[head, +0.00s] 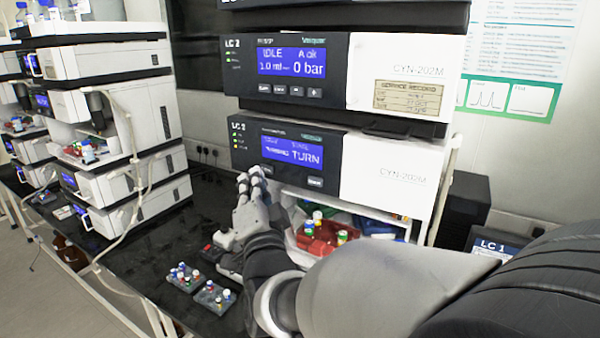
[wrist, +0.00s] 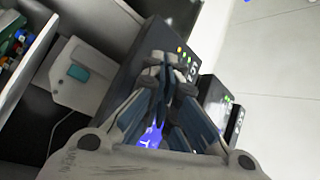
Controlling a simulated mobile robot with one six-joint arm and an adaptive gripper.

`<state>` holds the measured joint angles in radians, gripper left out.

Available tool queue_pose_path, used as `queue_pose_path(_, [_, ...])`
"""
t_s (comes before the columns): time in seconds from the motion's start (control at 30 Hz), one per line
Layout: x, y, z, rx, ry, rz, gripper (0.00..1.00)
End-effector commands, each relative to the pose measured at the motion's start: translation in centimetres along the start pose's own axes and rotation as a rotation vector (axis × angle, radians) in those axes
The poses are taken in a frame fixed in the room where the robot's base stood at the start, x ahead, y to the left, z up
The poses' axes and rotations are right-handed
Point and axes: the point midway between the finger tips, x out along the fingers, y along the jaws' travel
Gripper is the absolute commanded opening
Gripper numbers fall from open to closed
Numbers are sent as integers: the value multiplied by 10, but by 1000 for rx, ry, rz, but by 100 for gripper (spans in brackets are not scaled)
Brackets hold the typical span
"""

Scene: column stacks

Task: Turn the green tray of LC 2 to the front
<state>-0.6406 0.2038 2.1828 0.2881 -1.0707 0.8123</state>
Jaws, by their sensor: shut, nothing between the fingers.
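The LC 2 stack stands at the centre of the head view. The screen of its lower module (head: 292,152) shows the word TURN, with smaller text I cannot read surely. My gripper (head: 253,176) is shut and empty at the lower left of this panel, by its buttons; I cannot tell whether it touches. In the wrist view, my gripper (wrist: 170,62) lies over the dark panel (wrist: 122,88), with part of the blue screen (wrist: 150,140) between its fingers. Below the module, a red tray (head: 318,246) with several vials is at the front opening.
The upper LC 2 module's screen (head: 291,62) reads IDLE. Two small vial racks (head: 184,277) (head: 214,297) sit on the black bench left of my arm. Another instrument stack (head: 105,120) stands at the left, with a hanging cable. An LC 1 panel (head: 497,245) is at the right.

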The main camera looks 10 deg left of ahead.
Motion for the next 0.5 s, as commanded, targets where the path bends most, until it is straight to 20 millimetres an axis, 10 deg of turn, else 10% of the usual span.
queue_pose_path(0.5, [-11, -8, 9, 2, -2, -2, 0])
